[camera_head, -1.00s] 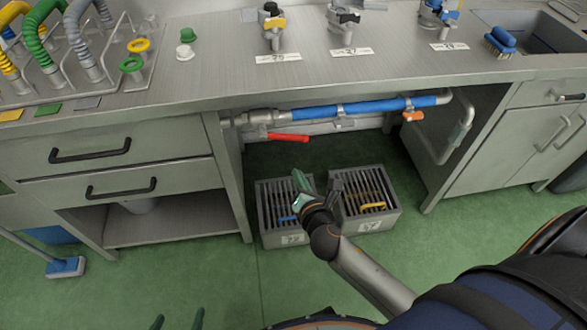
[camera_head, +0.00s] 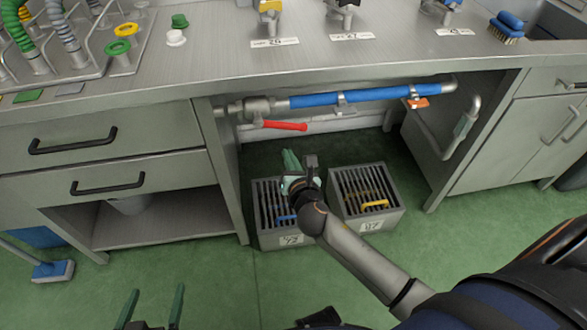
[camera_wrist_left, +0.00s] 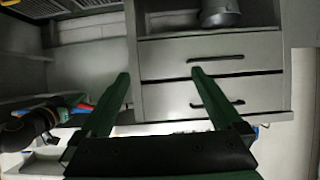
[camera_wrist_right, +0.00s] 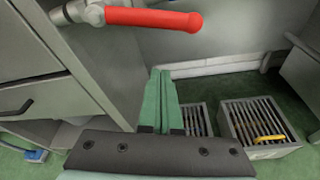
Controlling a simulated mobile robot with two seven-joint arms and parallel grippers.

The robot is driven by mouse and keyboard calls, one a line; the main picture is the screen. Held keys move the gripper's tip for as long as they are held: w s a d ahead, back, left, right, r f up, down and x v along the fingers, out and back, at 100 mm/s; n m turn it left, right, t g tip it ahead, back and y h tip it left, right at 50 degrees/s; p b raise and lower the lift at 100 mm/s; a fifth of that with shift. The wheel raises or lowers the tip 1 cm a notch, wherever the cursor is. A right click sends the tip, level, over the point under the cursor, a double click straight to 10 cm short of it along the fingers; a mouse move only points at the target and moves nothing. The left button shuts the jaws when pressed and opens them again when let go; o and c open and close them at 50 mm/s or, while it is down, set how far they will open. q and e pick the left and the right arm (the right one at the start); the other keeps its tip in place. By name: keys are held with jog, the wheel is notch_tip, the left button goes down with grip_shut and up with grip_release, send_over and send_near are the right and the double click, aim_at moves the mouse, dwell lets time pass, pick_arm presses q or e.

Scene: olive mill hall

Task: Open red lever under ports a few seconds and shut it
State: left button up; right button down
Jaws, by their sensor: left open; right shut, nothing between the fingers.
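The red lever (camera_head: 285,125) sits on a metal valve at the left end of the blue pipe under the counter. It points to the right, roughly along the pipe, and appears large in the right wrist view (camera_wrist_right: 155,18). My right gripper (camera_head: 291,160) is shut and empty, a little below the lever and apart from it. Its shut green fingers show in the right wrist view (camera_wrist_right: 160,88). My left gripper (camera_head: 152,298) is open and empty, low in front of the drawers. The ports (camera_head: 345,15) are valves on the counter top above the pipe, partly cut off.
Two grated crates, labels unclear, stand on the floor: the left one (camera_head: 265,235) behind my right gripper, the right one (camera_head: 400,212) beside it. An orange lever (camera_head: 418,103) is on the pipe's right end. Drawers (camera_head: 110,150) stand left of the opening.

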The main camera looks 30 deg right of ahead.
aim_at(281, 126)
pick_arm(q)
jog(key=shift+s+d+f+g+p, duration=0.1)
jog(key=shift+s+f+g+p, duration=0.15)
jog(key=shift+s+f+g, duration=0.45)
jog(key=shift+s+f+g+p, duration=0.2)
jog(key=shift+s+f, duration=0.25)
jog(key=shift+f, duration=0.45)
pick_arm(e)
jog(key=shift+w+d+r, duration=0.25)
jog(key=shift+w+r, duration=0.1)
jog(key=shift+r, duration=0.2)
jog(key=shift+w+d+r, duration=0.3)
jog(key=shift+r, duration=0.25)
jog(key=shift+w+d+r, duration=0.25)
jog(key=shift+w+r, duration=0.1)
jog(key=shift+r, duration=0.2)
pick_arm(q)
jog(key=shift+r, duration=0.1)
pick_arm(e)
jog(key=shift+r, duration=0.1)
